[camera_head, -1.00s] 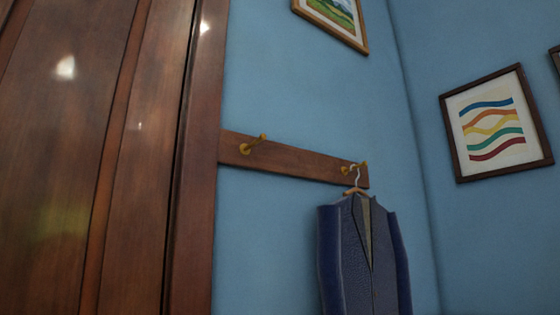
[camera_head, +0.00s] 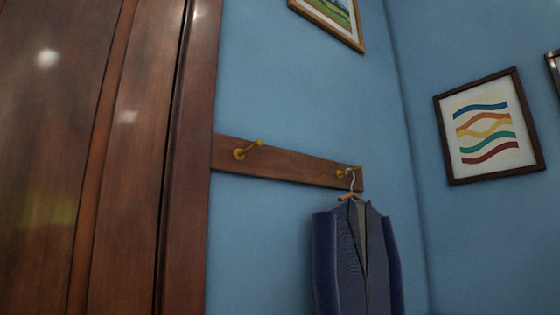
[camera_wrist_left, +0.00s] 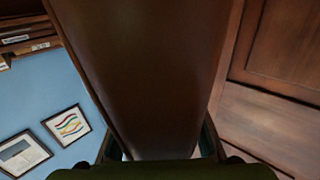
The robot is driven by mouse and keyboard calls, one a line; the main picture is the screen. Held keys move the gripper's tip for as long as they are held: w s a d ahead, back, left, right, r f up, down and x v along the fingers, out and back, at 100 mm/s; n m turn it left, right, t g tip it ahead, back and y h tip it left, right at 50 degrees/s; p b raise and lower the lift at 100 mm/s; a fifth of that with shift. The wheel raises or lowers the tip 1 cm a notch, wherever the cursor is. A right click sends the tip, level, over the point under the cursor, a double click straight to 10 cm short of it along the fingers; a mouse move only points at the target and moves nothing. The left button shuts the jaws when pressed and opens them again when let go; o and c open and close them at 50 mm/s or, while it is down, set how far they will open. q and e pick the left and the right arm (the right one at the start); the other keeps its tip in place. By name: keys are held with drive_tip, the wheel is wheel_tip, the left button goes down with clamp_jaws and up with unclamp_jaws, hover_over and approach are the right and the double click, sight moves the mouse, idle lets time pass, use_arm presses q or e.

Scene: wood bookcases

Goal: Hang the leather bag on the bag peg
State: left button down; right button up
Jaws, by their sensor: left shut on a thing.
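A large dark brown leather surface, which looks like the leather bag (camera_wrist_left: 145,65), fills the middle of the left wrist view. My left gripper (camera_wrist_left: 158,146) is shut on it, with a finger at each side. The bag's full shape and its handle cannot be made out. In the head view a wooden rail (camera_head: 290,167) on the blue wall carries two brass pegs. The left peg (camera_head: 247,150) is bare. The right peg (camera_head: 347,172) holds a hanger. Neither gripper nor the bag shows in the head view.
A blue suit jacket (camera_head: 355,260) hangs below the right peg. A tall dark wood panel (camera_head: 70,160) stands left of the rail, close to its end. Framed pictures hang on the walls, one with coloured waves (camera_head: 487,127). The wall around the left peg is clear.

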use_arm(q)
drive_tip(key=w+d+r+m+g+h+p, duration=0.2)
drive_tip(key=w+d+r+h+p, duration=0.35)
drive_tip(key=r+p, duration=1.15)
drive_tip(key=w+d+r+m+g+h+p, duration=0.3)
drive_tip(key=d+r+p, duration=0.55)
drive_tip(key=r, duration=1.55)
drive_tip(key=w+d+r+m+g+h+p, duration=0.2)
drive_tip(key=w+d+r+h+p, duration=0.3)
drive_tip(key=r+p, duration=1.2)
use_arm(e)
drive_tip(key=s+d+r+g+b, duration=0.1)
drive_tip(key=s+d+r+b, duration=0.1)
drive_tip(key=s, duration=0.8)
drive_tip(key=s+d+r+g+b, duration=0.1)
drive_tip(key=s+b, duration=0.1)
drive_tip(key=s, duration=0.8)
use_arm(q)
drive_tip(key=w+a+r+b, duration=0.2)
drive_tip(key=w+a+b, duration=0.3)
drive_tip(key=w, duration=0.3)
drive_tip(key=shift+w+a+r+y, duration=0.15)
drive_tip(key=shift+a+y, duration=0.1)
drive_tip(key=shift+y, duration=0.2)
use_arm(e)
drive_tip(key=shift+n, duration=0.3)
drive_tip(key=shift+d+f, duration=0.15)
drive_tip(key=shift+f, duration=2.65)
